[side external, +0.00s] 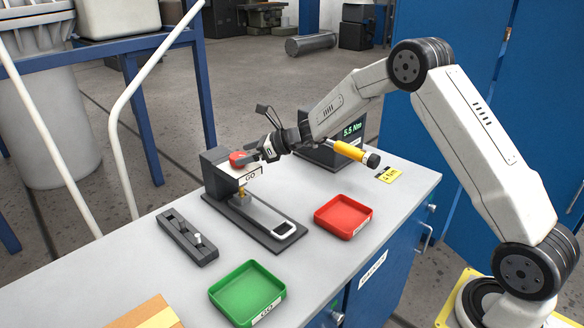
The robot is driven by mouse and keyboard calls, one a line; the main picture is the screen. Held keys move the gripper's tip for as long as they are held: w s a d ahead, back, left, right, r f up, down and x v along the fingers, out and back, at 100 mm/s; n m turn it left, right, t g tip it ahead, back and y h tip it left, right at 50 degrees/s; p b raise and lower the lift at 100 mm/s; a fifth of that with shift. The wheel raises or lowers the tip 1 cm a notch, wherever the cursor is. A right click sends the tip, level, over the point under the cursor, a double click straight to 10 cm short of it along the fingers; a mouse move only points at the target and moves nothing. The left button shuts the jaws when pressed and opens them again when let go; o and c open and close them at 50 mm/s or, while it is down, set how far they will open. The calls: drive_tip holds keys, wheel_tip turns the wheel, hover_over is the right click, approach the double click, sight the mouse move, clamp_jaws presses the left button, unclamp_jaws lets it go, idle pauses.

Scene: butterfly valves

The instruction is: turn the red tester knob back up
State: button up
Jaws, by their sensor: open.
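The red tester knob (237,158) sits on the dark head of the tester (218,180), on the left side of the bench. My gripper (254,154) is at the knob's right side, its jaws open. Its fingers partly cover the knob, and I cannot tell whether they touch it. A white label reading "GO" (250,177) is on the tester's front below the knob. A small brass part (242,193) shows under the head, above the tester's dark base with its white-rimmed end.
A green tray (247,292) and a red tray (343,216) stand in front. A dark slotted block (187,237) lies left of the tester. A yellow-handled tool (350,152) and a display reading "5.5 Nm" (352,129) are behind right. Bare bench lies between the trays.

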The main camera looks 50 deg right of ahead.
sight(234, 156)
drive_tip(key=shift+x, duration=1.45)
drive_tip(key=shift+c, duration=0.2)
drive_tip(key=c, duration=1.2)
drive_tip(key=shift+n+g+y, duration=0.3)
drive_tip(key=shift+n+g, duration=0.1)
drive_tip(key=shift+n+g+y, duration=1.6)
drive_tip(key=shift+n+g, duration=0.3)
drive_tip(key=shift+n, duration=0.2)
drive_tip(key=shift+n+g+y, duration=0.4)
drive_tip(key=shift+n+g, duration=0.5)
drive_tip(key=shift+n+g+y, duration=0.4)
drive_tip(key=shift+n+g, duration=0.9)
drive_tip(key=shift+g, duration=0.2)
